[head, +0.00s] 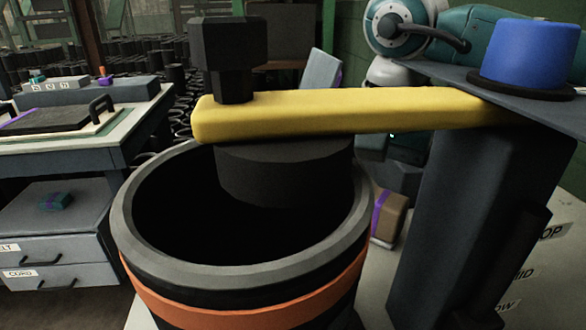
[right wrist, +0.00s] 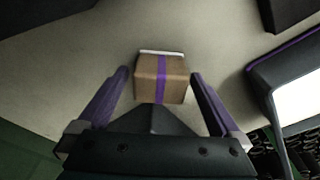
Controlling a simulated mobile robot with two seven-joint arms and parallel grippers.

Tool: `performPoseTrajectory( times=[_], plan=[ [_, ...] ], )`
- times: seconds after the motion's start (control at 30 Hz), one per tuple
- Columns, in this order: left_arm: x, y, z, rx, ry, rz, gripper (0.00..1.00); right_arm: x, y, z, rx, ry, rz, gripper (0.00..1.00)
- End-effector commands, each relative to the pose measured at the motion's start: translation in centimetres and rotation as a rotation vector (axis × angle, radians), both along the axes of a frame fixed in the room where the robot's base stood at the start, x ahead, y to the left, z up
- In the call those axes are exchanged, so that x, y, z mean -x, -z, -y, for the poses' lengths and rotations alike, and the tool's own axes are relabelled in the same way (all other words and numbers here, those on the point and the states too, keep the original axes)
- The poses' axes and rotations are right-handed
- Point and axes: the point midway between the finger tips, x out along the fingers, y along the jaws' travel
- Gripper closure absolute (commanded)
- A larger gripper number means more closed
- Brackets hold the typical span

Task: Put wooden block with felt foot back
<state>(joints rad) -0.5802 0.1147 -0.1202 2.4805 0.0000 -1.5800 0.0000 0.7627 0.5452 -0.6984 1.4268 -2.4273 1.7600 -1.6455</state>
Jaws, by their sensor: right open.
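The wooden block (right wrist: 148,88) is brown with a purple stripe and a pale strip, likely its felt foot, along its far edge. In the right wrist view it stands on a light surface. My right gripper (right wrist: 160,75) is open, with one purple finger on each side of the block and gaps between. In the head view the block (head: 393,217) is behind the barrel, low down, partly hidden by the dark post. The right gripper cannot be made out in the head view. My left gripper is in neither view.
A large dark barrel (head: 130,215) with an orange band stands in front. A yellow bar (head: 330,110) with a black plug crosses above it. A blue cap (head: 530,52) sits on the right shelf. A drawer bench (head: 60,160) is at left.

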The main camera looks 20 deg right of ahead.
Motion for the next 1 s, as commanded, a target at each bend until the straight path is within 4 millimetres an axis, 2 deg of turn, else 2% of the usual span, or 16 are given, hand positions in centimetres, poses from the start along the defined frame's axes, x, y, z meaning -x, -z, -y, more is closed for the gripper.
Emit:
performPoseTrajectory(
  times=[0.13,0.27,0.5,0.7,0.83,1.0],
  plan=[
    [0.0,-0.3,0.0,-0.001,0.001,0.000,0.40,0.0,-0.3,0.0,-0.001,0.000,-0.001,0.00],
    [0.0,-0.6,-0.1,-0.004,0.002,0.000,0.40,0.0,-1.7,-0.1,0.001,0.000,0.004,0.00],
    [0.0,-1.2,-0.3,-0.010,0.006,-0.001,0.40,0.3,-7.1,-0.6,0.002,-0.001,0.006,0.00],
    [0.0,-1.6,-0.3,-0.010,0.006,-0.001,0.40,0.6,-10.8,-1.1,0.001,0.000,0.004,0.00],
    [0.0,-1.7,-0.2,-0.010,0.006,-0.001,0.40,0.7,-11.9,-1.2,0.001,0.001,0.001,0.00],
    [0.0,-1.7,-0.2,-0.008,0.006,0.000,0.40,0.8,-12.3,-1.3,0.000,0.000,0.000,0.00]
  ],
)
